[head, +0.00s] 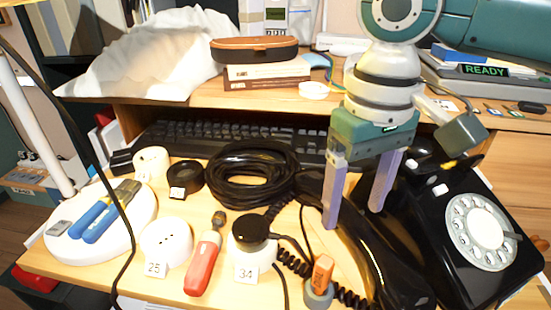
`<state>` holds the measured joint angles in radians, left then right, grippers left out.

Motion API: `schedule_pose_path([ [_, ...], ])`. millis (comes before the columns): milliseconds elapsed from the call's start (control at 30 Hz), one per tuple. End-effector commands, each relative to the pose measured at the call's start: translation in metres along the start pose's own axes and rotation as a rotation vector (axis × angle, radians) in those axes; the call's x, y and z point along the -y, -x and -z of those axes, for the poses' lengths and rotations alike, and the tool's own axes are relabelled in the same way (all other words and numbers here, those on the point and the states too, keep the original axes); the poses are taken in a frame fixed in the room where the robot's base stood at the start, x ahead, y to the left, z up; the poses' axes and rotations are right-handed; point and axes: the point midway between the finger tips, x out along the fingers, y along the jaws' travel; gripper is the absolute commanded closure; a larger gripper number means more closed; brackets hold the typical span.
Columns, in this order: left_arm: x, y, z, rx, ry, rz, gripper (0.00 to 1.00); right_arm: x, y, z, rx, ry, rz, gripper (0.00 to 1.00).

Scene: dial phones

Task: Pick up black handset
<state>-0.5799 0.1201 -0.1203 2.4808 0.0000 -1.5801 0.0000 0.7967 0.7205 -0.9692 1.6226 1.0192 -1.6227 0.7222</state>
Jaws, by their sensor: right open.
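The black handset (369,250) lies off its cradle, along the left side of the black dial phone (455,270), running from the middle of the desk toward the front edge. My right gripper (354,216) points down from above with its two pale fingers spread. The fingers appear on either side of the handset's upper part, with nothing gripped between them. I cannot tell whether they touch it. The gripper hides part of the handset's far end. My left gripper is not in view.
A coiled black cable (252,177) lies left of the handset, before a keyboard (232,137). A red-handled tool (203,264), a numbered round piece (252,250) and an orange-topped item (321,275) crowd the front. The phone blocks the right side.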

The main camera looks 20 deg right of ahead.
Motion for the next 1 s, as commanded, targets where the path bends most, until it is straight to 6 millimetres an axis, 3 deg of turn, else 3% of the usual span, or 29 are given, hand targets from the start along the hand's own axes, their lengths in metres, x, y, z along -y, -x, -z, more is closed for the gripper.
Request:
schedule_pose_path([
  [33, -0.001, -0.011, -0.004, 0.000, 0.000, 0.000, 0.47, -0.003, -0.015, 0.000, 0.002, -0.001, -0.002, 0.25],
  [133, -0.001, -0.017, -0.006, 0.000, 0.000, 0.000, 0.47, -0.003, -0.029, 0.000, 0.001, 0.001, -0.001, 0.25],
  [400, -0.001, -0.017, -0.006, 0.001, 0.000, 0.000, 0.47, -0.003, -0.031, 0.001, -0.001, 0.001, -0.001, 0.25],
  [1000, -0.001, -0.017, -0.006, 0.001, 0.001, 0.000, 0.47, -0.003, -0.031, 0.000, -0.001, 0.001, -0.001, 0.93],
])
